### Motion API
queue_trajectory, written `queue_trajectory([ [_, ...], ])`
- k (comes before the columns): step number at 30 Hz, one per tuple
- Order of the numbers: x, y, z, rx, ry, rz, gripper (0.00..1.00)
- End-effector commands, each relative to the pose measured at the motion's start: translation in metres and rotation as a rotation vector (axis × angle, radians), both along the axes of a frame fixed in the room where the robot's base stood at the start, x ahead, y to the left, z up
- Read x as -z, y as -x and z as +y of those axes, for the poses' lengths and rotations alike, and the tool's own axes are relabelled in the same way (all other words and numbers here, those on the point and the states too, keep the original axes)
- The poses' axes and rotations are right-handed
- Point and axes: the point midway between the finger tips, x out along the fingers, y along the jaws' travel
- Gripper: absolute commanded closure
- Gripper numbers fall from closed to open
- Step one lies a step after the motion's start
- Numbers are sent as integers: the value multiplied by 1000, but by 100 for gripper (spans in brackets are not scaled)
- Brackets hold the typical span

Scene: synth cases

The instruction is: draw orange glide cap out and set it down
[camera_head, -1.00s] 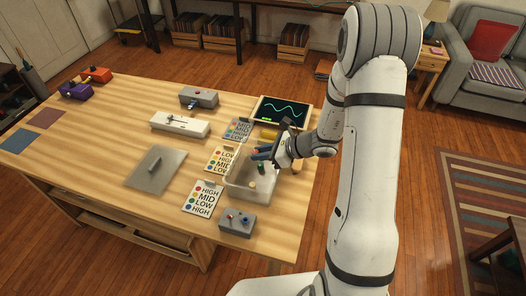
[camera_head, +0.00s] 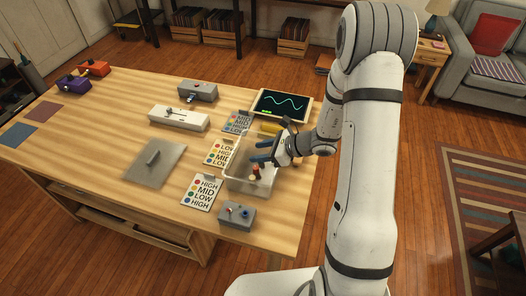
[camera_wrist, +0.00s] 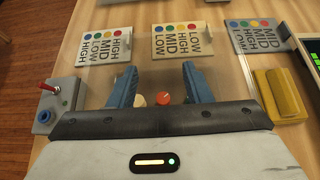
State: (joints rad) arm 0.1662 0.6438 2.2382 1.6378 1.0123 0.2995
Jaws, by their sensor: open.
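In the head view small orange and cream pieces (camera_head: 256,169) show inside a clear, open bin (camera_head: 236,184) near the table's right end. My gripper (camera_head: 262,151) is open over the bin, its two blue fingers apart. In the wrist view the gripper (camera_wrist: 162,82) has a finger on each side of the caps, not visibly touching them. The lower parts are hidden by the gripper body.
Three label cards (camera_head: 201,191) lie along the bin's left side. A grey switch box (camera_head: 237,215) stands in front, a yellow block (camera_head: 270,128) behind. A grey plate with a handle (camera_head: 153,165), a white slider box (camera_head: 178,118) and a tablet (camera_head: 281,105) are farther off.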

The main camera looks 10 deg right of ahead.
Motion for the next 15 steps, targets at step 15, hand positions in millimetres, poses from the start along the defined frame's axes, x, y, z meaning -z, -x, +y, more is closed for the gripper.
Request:
queue_trajectory([
  [15,-26,19,-43,3,1,-2,55],
])
